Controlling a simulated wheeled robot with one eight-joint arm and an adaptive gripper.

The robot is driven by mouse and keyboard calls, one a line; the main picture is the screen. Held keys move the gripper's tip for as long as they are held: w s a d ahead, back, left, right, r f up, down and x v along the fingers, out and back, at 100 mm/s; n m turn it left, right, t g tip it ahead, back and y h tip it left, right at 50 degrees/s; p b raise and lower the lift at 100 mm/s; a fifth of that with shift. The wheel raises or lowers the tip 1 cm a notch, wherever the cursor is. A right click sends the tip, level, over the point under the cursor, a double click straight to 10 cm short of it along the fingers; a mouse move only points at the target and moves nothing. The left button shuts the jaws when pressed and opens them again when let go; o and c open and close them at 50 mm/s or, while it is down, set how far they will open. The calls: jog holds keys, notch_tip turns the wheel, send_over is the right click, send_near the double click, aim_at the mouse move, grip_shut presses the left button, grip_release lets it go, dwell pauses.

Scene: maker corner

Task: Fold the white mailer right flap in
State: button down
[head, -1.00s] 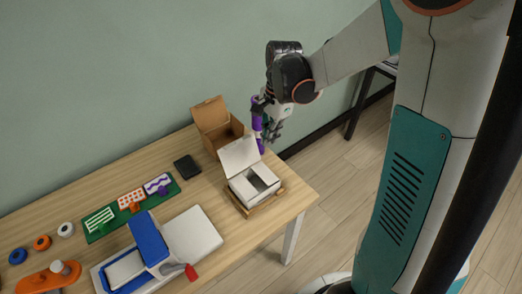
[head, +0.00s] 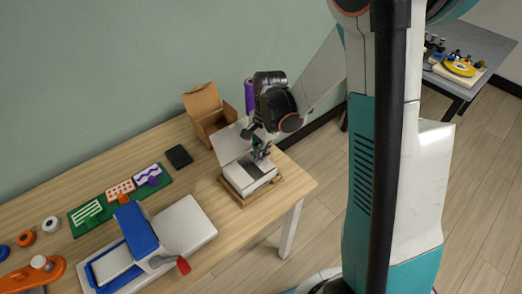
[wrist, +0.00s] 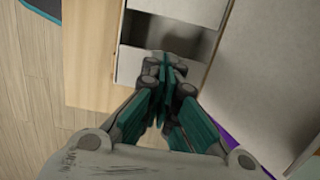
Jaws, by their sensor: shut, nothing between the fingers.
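The white mailer (head: 247,178) is an open box at the right end of the table, with its lid (head: 229,143) standing up at the back. My gripper (head: 262,158) points down over the box's top, in front of the lid. In the wrist view my gripper (wrist: 165,65) has its fingers together, with nothing seen between them. There a white flap (wrist: 181,10) lies beyond the dark opening (wrist: 140,28), and a pale panel (wrist: 262,70) is to the right. The fingers hide part of the near flap (wrist: 190,72); I cannot tell whether they touch it.
The mailer sits on a wooden tray (head: 281,181) near the table's right edge. An open brown box (head: 203,107) stands behind it. A black flat item (head: 179,157), a green board (head: 82,223) and a blue-and-white device (head: 135,226) lie to the left. Floor is right of the table.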

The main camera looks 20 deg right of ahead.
dwell(0.3)
jog(key=shift+s+a+f+h+b, duration=0.15)
jog(key=shift+a+f+h+b, duration=0.1)
jog(key=shift+f+h+b, duration=0.4)
jog(key=shift+s, duration=0.1)
jog(key=shift+r, duration=0.1)
